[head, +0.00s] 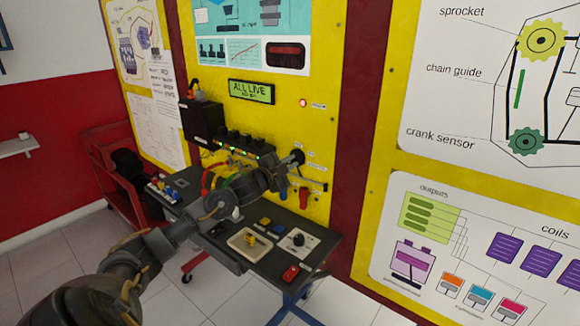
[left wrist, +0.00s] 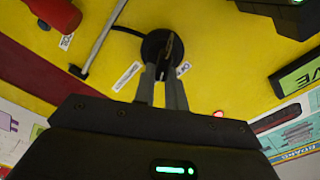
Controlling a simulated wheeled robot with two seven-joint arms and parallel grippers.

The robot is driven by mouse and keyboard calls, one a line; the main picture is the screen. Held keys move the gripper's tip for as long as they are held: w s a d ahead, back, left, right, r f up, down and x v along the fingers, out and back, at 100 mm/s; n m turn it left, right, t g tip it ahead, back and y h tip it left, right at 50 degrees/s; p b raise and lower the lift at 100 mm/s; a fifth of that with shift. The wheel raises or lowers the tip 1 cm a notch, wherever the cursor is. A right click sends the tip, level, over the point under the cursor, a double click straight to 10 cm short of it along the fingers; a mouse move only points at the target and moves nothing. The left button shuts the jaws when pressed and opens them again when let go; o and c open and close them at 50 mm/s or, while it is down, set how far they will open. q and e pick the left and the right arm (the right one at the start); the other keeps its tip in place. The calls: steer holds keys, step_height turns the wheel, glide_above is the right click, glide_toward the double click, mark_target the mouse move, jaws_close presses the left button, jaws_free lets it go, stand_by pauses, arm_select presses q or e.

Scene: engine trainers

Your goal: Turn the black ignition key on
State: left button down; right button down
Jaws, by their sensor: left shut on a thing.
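The black ignition key (left wrist: 171,44) stands in a round black switch (left wrist: 155,47) on the yellow panel. In the head view the switch (head: 298,156) is at the end of my left arm. My left gripper (left wrist: 164,68) is shut on the key, its two fingers close together at the key's edge. In the head view the left gripper (head: 289,164) reaches the panel from the left, and the key itself is too small to make out. My right gripper is not in view.
A display (head: 251,91) reading "ALL LIVE" and a lit red lamp (head: 303,103) are above the switch. A red handle (head: 303,198) hangs below it. A grey bench (head: 226,256) holds a tray (head: 249,243) and small parts. A black box (head: 202,122) stands out left.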

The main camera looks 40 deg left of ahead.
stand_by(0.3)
arm_select(q)
steer(key=c, duration=1.4)
jaws_free()
steer(key=shift+c, duration=0.2)
steer(key=s+b, duration=0.3)
steer(key=s, duration=0.7)
steer(key=shift+s+d, duration=0.15)
steer(key=shift+s, duration=0.25)
